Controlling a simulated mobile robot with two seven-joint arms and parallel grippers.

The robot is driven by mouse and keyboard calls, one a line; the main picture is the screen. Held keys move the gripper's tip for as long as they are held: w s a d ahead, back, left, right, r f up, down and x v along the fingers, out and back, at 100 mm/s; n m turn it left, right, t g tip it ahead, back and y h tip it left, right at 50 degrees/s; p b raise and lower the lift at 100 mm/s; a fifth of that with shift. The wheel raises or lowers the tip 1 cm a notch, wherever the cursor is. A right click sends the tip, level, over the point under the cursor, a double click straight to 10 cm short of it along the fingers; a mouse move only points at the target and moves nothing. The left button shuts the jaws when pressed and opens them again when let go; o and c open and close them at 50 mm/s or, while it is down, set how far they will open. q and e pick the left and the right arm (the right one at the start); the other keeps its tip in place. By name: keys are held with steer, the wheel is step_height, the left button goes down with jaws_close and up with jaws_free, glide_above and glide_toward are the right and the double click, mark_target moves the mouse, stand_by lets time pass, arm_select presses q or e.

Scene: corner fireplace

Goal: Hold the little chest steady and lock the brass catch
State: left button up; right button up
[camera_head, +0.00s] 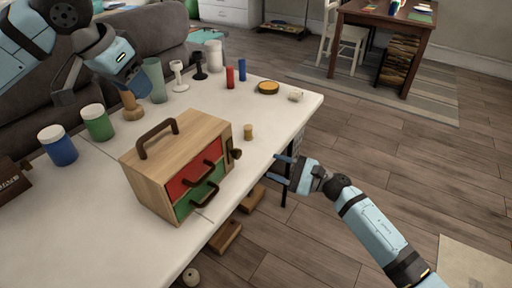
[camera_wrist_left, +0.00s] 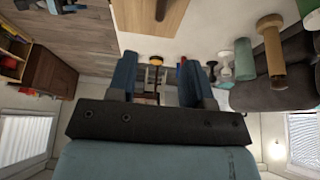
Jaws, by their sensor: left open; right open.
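The little chest (camera_head: 166,176) is a wooden box with a red and a green drawer front and a dark arched handle on top. It stands upright on the white table. A dark brass-coloured catch (camera_head: 235,154) sits on its right side; its exact setting is too small to tell. My left gripper (camera_head: 118,76) is open and empty above the table's back left, apart from the chest. In the left wrist view its jaws (camera_wrist_left: 157,70) are apart, with a wooden edge of the chest (camera_wrist_left: 150,14) beyond. My right gripper (camera_head: 277,169) is open and empty, right of the catch, beside the table edge.
Blue (camera_head: 58,145) and green (camera_head: 97,122) jars stand left of the chest. A small yellow cylinder (camera_head: 248,132) stands near the catch. Cups, candlesticks and small cylinders line the table's back. A grey sofa stands behind.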

mark_target(167, 120)
arm_select(q)
steer(key=x, duration=1.3)
steer(key=shift+w+d+f, duration=0.1)
steer(key=shift+w+f, duration=0.05)
steer(key=shift+f, duration=0.15)
steer(key=shift+c, duration=0.4)
